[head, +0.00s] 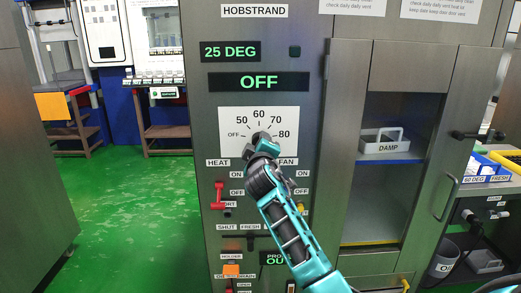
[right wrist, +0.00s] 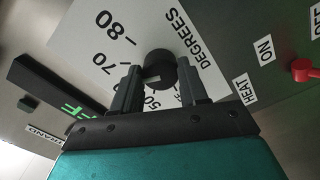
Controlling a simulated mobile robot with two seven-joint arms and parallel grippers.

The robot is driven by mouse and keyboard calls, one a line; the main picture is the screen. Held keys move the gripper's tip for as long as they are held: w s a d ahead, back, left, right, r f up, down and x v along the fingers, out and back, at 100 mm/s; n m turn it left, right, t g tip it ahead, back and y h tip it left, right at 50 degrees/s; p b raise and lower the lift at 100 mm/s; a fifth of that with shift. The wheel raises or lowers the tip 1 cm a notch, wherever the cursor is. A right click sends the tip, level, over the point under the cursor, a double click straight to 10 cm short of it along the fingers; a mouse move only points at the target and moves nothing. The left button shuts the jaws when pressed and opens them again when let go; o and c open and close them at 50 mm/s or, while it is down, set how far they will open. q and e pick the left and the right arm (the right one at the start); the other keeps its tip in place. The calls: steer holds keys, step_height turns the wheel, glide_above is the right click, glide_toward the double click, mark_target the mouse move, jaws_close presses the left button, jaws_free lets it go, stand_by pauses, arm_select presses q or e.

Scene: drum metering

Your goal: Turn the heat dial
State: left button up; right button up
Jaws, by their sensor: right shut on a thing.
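The heat dial (right wrist: 158,66) is a round black knob on a white scale plate (head: 228,117) marked OFF, 50, 60, 70 and 80. My right gripper (right wrist: 160,82) is shut on the dial, one finger on each side of it. In the head view my right gripper (head: 262,146) covers most of the dial and the lower middle of the plate. I cannot tell which mark the dial points to. The green displays above read 25 DEG (head: 230,51) and OFF (head: 258,82). My left gripper is not in view.
Below the plate are a red heat switch (head: 219,193) on the left and a yellow-tipped fan switch (head: 301,208) on the right, near my arm. To the right, a tray labelled DAMP (head: 385,140) stands inside the open cabinet (head: 372,205). Green floor (head: 130,220) is clear at left.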

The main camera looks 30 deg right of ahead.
arm_select(q)
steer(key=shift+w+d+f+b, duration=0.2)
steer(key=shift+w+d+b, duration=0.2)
steer(key=shift+b, duration=0.5)
arm_select(e)
steer(key=shift+w+a+f+m, duration=0.1)
steer(key=shift+m, duration=2.7)
steer(key=shift+a+f+m, duration=0.1)
steer(key=shift+m, duration=2.7)
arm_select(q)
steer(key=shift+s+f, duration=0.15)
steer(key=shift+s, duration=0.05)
arm_select(e)
steer(key=shift+r, duration=0.1)
steer(key=o, duration=1.1)
steer(key=shift+c, duration=0.2)
steer(key=shift+d, duration=0.1)
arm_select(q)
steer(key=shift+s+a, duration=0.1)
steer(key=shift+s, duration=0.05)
